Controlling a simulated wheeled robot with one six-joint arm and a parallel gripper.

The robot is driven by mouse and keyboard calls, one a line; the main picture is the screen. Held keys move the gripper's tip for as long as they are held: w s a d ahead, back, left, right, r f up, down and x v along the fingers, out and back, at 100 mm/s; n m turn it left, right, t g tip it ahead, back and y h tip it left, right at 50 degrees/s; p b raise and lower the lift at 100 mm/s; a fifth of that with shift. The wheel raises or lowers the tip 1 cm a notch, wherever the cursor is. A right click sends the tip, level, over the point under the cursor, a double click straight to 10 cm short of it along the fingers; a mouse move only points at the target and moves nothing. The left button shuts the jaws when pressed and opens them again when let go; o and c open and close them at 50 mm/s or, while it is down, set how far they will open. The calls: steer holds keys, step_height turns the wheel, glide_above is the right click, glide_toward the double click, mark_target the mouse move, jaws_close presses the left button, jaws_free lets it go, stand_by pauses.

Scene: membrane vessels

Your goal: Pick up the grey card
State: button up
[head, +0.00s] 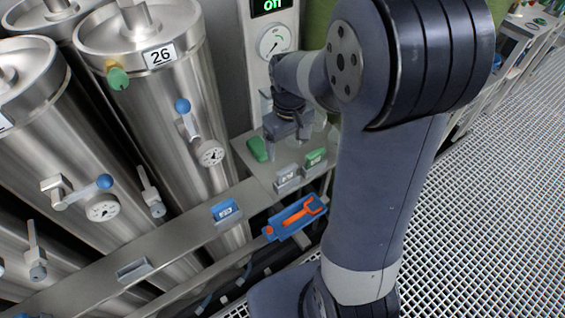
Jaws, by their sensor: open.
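The grey card (287,173) has a small pale label and sits in a holder on the small shelf (262,172) below the gauge panel. Card and holder are close in colour, so their border is hard to tell. My gripper (288,138) points down above the shelf, a little above and behind the grey card in the picture. Its jaws are open, and nothing shows between them. The fingertips are small and partly dark, so their exact height over the shelf cannot be told.
A green card (316,157) stands right of the grey one; a green object (257,149) lies at left. A blue card (226,211) and an empty-looking holder (134,270) are on the rail (180,240). Steel vessels (160,100) fill the left. A blue-orange tool (296,216) hangs below the shelf.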

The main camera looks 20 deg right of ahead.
glide_above(287, 168)
steer(key=f, duration=0.4)
steer(key=shift+d, duration=0.2)
steer(key=shift+a+f+p, duration=0.15)
steer(key=shift+f+p, duration=0.15)
steer(key=shift+f, duration=1.3)
steer(key=shift+a+f+p, duration=0.1)
steer(key=shift+f+p, duration=0.15)
steer(key=shift+f, duration=1.35)
steer(key=c, duration=1)
steer(key=shift+r, duration=0.15)
steer(key=shift+c, duration=0.2)
